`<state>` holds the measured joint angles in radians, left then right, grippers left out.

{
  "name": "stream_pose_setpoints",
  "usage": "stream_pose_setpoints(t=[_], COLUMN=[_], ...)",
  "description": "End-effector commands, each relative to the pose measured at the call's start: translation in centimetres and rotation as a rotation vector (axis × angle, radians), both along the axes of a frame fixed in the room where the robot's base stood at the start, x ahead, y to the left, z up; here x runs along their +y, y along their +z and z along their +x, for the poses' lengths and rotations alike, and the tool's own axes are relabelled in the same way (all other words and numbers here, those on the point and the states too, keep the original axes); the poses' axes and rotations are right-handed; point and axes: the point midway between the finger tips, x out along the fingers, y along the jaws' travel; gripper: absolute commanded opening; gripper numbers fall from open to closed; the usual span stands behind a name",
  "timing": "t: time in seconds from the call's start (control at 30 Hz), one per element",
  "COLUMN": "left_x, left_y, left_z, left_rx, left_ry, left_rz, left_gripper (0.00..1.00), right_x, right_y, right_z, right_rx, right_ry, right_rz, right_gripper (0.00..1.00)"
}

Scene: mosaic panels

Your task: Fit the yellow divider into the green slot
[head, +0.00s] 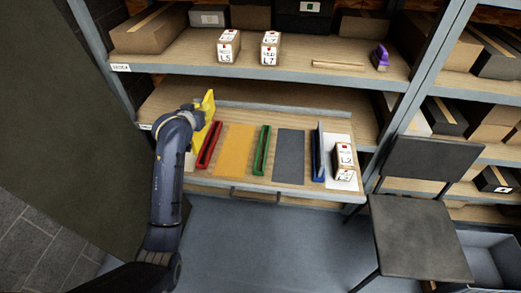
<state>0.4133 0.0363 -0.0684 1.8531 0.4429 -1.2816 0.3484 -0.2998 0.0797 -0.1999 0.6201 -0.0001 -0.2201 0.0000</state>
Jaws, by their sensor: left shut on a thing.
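The yellow divider (207,106) is a flat yellow panel at the left end of the middle shelf. My left gripper (196,116) is shut on it and holds it tilted, near the left end of the red slot (209,145). The arm hides part of the divider's lower edge. The green slot (262,150) is a narrow green holder on the shelf, right of the orange mat. It looks empty. The divider is apart from it, to its left. My right gripper is not in view.
An orange mat (235,150) lies between the red and green slots. A grey mat (289,156) lies right of the green slot. A dark chair (420,235) stands in front.

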Motion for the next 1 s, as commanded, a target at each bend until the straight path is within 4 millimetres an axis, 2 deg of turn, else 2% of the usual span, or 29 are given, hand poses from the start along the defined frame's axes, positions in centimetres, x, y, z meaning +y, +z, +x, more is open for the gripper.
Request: stream_pose_setpoints(t=[0.03, 0.2, 0.3, 0.5, 0.8, 1.0], left_x=[-0.2, -0.5, -0.5, -0.4, -1.1, -3.6], left_y=[0.9, 2.8, 3.4, 4.3, 5.7, 6.9], left_z=[-1.5, -6.3, -8.6, -11.9, -15.6, -14.2], left_rx=[-0.005, -0.005, -0.005, -0.005, -0.008, -0.014], left_ry=[0.006, 0.034, 0.048, 0.069, 0.074, 0.009], left_rz=[-0.002, -0.001, -0.001, -0.001, -0.008, -0.013], left_gripper=[0.0, 0.0, 0.0, 0.0, 0.0, 0.0], right_x=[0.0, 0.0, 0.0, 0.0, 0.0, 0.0], right_y=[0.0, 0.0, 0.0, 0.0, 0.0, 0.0], right_z=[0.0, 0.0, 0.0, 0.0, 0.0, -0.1], right_rx=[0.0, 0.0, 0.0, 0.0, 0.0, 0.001], right_ry=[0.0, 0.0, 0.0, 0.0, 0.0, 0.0], right_rz=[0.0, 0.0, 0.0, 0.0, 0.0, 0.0], right_gripper=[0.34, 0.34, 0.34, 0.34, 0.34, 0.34])
